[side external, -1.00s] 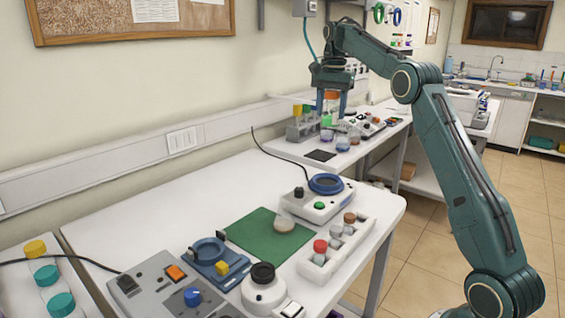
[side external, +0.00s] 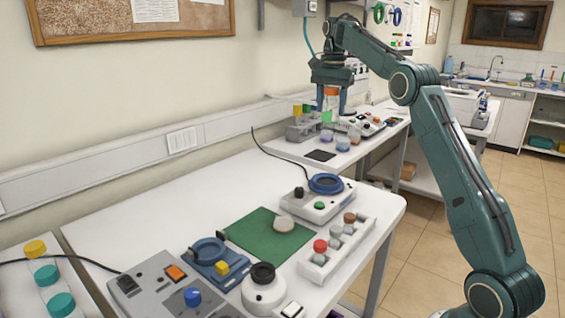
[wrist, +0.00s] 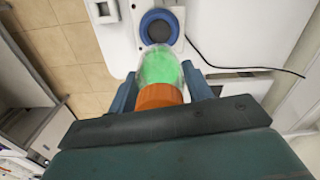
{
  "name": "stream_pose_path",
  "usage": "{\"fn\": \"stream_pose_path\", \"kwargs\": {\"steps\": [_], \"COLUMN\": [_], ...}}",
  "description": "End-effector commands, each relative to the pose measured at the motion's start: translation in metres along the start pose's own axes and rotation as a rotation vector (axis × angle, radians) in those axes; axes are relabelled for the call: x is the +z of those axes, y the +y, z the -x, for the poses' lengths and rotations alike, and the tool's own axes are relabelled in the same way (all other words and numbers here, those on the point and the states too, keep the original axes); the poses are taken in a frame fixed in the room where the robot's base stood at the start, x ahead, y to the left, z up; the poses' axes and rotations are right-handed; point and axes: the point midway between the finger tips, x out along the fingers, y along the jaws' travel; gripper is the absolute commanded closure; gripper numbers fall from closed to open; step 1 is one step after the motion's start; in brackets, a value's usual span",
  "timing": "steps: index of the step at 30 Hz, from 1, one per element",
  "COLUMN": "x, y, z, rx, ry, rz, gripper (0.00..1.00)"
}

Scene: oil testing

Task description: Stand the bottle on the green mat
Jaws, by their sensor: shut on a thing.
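My gripper (side external: 331,101) is shut on a clear bottle with an orange cap (side external: 331,91) and green contents. In the wrist view my gripper's two blue fingers (wrist: 160,92) stand either side of the bottle (wrist: 160,68). The bottle is held upright in the air, over the far bench area as the side view shows it. The green mat (side external: 262,243) lies flat on the near white table, below and left of my gripper. The wrist view does not show the mat.
A pale round disc (side external: 284,223) lies on the mat. Around the mat are a device with a blue ring (side external: 326,183), a white rack (side external: 365,236) of small capped bottles, a blue stand (side external: 209,250) and a dark-topped round device (side external: 263,285).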

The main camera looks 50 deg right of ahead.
Motion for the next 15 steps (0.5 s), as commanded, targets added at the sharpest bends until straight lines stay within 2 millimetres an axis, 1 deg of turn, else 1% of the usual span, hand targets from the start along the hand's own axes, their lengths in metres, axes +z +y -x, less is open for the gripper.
{"fn": "stream_pose_path", "kwargs": {"steps": [5,8,11,14,15], "x": [0.014,0.03,0.052,0.08,0.092], "y": [-0.012,-0.024,-0.04,-0.058,-0.065], "z": [-0.003,-0.006,-0.011,-0.017,-0.02], "rx": [-0.001,0.0,0.0,0.001,0.001], "ry": [0.001,0.0,0.0,0.0,0.0], "rz": [0.005,0.007,0.007,0.009,0.01], "gripper": [0.77,0.77,0.77,0.77,0.77]}}
